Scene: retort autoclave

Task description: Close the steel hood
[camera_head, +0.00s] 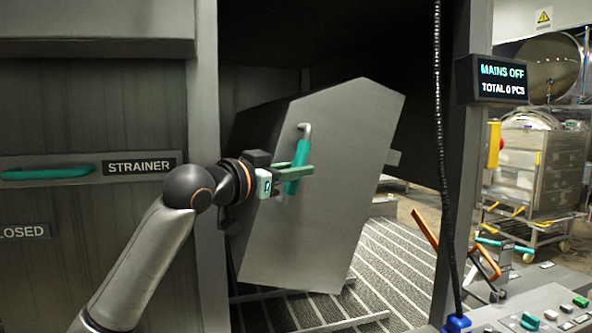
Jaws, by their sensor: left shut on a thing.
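The steel hood (335,200) is a large grey angular metal box in the opening at the middle of the head view. It is tilted, its top leaning right, above a ribbed floor. A green handle (299,160) with a grey bracket sits on its front face near the upper left. My left gripper (296,173) comes in from the left and is shut on this green handle. The fingers cover part of the handle's lower half. My right gripper does not show.
A grey post (206,130) stands left of the opening. A strainer drawer with a green handle (47,173) is further left. A control panel (530,312) with orange levers is at lower right.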

